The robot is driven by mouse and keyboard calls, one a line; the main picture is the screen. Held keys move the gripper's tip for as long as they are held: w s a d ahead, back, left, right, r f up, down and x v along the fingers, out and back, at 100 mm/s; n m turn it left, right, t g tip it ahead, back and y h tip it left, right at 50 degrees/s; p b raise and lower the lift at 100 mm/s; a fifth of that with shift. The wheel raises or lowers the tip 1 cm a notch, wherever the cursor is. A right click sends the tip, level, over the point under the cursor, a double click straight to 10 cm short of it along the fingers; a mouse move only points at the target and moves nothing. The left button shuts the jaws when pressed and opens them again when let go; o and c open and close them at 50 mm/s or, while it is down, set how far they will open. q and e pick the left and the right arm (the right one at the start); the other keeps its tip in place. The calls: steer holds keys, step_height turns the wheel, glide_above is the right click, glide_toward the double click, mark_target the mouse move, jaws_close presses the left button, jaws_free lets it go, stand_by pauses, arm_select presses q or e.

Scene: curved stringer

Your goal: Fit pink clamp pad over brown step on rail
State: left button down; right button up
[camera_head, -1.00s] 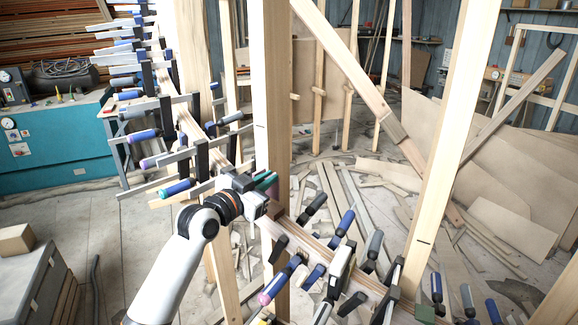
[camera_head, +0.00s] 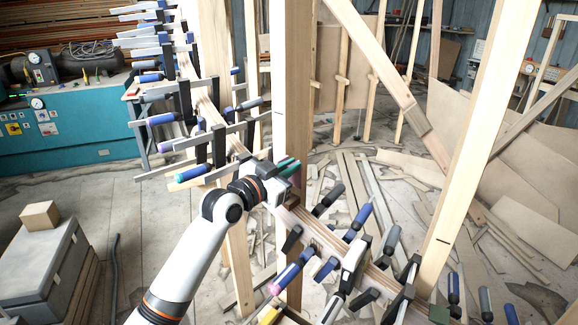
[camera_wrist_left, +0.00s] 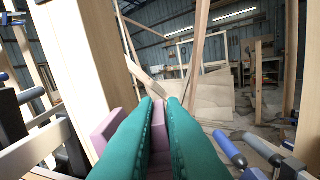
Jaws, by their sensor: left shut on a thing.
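My left gripper (camera_head: 290,174) has teal fingers and is at the tall post, just above the curved rail (camera_head: 317,230). In the left wrist view the teal fingers (camera_wrist_left: 160,125) are shut on the pink clamp pad (camera_wrist_left: 159,150). More pink (camera_wrist_left: 117,128) shows just left of the fingers; I cannot tell if it is the same piece. In the head view the pad is hardly visible at the gripper. I cannot make out the brown step on the rail; the gripper and wrist may hide it. My right gripper is not in view.
Several clamps with blue and grey handles (camera_head: 360,216) line the rail on both sides of my gripper. A tall wooden post (camera_head: 292,80) stands close by the fingers. Another post (camera_head: 480,130) leans at the right. Scrap boards (camera_head: 380,220) lie on the floor behind.

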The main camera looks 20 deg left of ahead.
mark_target(289, 204)
arm_select(q)
steer(key=shift+f, duration=0.6)
steer(key=shift+f+b, duration=0.15)
steer(key=shift+b, duration=0.15)
steer(key=shift+f+b, duration=1.05)
steer(key=shift+f, duration=0.5)
steer(key=shift+f, duration=0.1)
steer(key=shift+f+b, duration=1)
steer(key=shift+f, duration=0.25)
steer(key=shift+f, duration=0.15)
steer(key=shift+f+b, duration=0.3)
steer(key=shift+f, duration=0.1)
